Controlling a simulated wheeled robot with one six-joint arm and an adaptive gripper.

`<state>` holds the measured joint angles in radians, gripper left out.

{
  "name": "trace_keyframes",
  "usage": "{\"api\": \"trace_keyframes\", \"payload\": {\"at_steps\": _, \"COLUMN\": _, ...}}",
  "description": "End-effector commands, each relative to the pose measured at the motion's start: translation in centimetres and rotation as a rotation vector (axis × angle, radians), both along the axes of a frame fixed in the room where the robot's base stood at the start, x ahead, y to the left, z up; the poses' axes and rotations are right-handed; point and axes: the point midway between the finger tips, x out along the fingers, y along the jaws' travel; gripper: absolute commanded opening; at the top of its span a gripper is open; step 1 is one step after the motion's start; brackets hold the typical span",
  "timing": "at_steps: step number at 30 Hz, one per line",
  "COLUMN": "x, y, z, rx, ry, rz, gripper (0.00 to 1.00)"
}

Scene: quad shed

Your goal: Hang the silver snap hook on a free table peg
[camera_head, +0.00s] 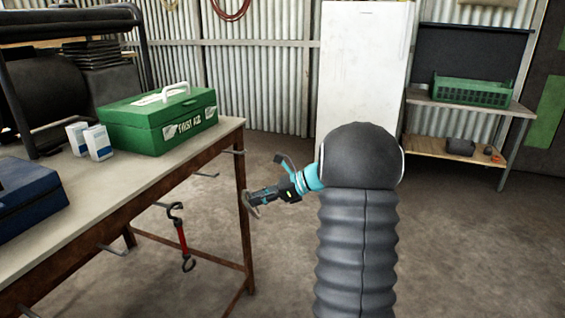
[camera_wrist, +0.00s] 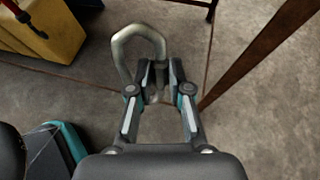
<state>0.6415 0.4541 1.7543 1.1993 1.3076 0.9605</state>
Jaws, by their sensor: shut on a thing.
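My gripper (camera_wrist: 157,85) is shut on the silver snap hook (camera_wrist: 124,45), whose curved loop sticks out past the fingertips in the wrist view. In the head view my gripper (camera_head: 272,193) is beside the table's near right leg, below the tabletop, and the hook (camera_head: 254,211) shows small at its tip. The table (camera_head: 95,190) has pegs along its side: one peg (camera_head: 231,151) near the right corner and another peg (camera_head: 205,174) look bare. A peg (camera_head: 113,250) at lower left also looks bare. A red strap with dark hooks (camera_head: 181,236) hangs from the side between them.
A green first aid box (camera_head: 150,140), two small white boxes (camera_head: 97,142) and a blue case (camera_head: 28,195) stand on the table. A white cabinet (camera_head: 362,60) and a shelf with a green crate (camera_head: 472,91) stand behind. The floor to the right is clear.

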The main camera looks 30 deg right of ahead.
Motion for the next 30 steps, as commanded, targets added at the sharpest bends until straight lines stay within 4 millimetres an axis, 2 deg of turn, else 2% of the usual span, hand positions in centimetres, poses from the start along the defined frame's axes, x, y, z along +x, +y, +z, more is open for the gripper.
{"api": "trace_keyframes", "payload": {"at_steps": 1, "x": -0.1, "y": -1.5, "z": 1.9, "rx": 0.038, "ry": -0.030, "rz": -0.066, "gripper": 0.00}}
{"api": "trace_keyframes", "payload": {"at_steps": 3, "x": -0.1, "y": -3.1, "z": 4.5, "rx": 0.087, "ry": -0.067, "rz": -0.137, "gripper": 0.00}}
{"api": "trace_keyframes", "payload": {"at_steps": 6, "x": -0.4, "y": -5.0, "z": 7.4, "rx": 0.138, "ry": -0.108, "rz": -0.206, "gripper": 0.00}}
{"api": "trace_keyframes", "payload": {"at_steps": 10, "x": -0.7, "y": -6.5, "z": 9.9, "rx": 0.174, "ry": -0.140, "rz": -0.253, "gripper": 0.00}}
{"api": "trace_keyframes", "payload": {"at_steps": 15, "x": -0.8, "y": -7.0, "z": 11.0, "rx": 0.190, "ry": -0.154, "rz": -0.269, "gripper": 0.00}}
{"api": "trace_keyframes", "payload": {"at_steps": 30, "x": 0.9, "y": -5.6, "z": 10.7, "rx": 0.190, "ry": -0.154, "rz": -0.267, "gripper": 0.00}}
